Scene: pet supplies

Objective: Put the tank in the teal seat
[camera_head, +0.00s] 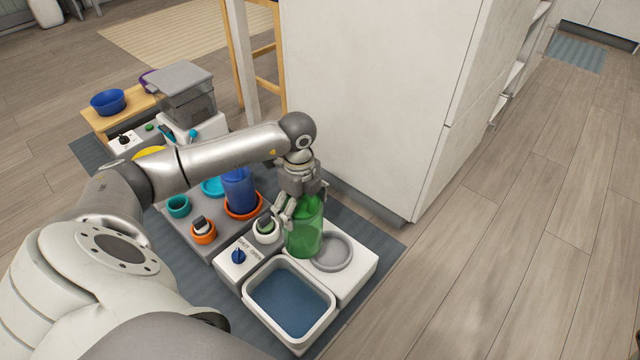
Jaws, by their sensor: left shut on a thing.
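My left gripper (292,212) is shut on a translucent green tank (306,238), high on its side. The tank is upright beside a round grey seat (345,256) on a white base. I cannot tell whether its bottom touches the base. A light teal round seat (211,187) shows on the grey base behind, partly hidden by my left arm and a blue tank. A blue tank (238,188) stands upright in an orange seat (244,213). A small teal cup (178,206) is to its left. My right gripper is out of view.
A white basin of blue water (329,313) is in front, next to a blue knob (239,256). Small orange (203,238) and white (266,238) cups hold dark-and-white pieces. A white cabinet (370,100) stands close behind. Open floor lies to the right.

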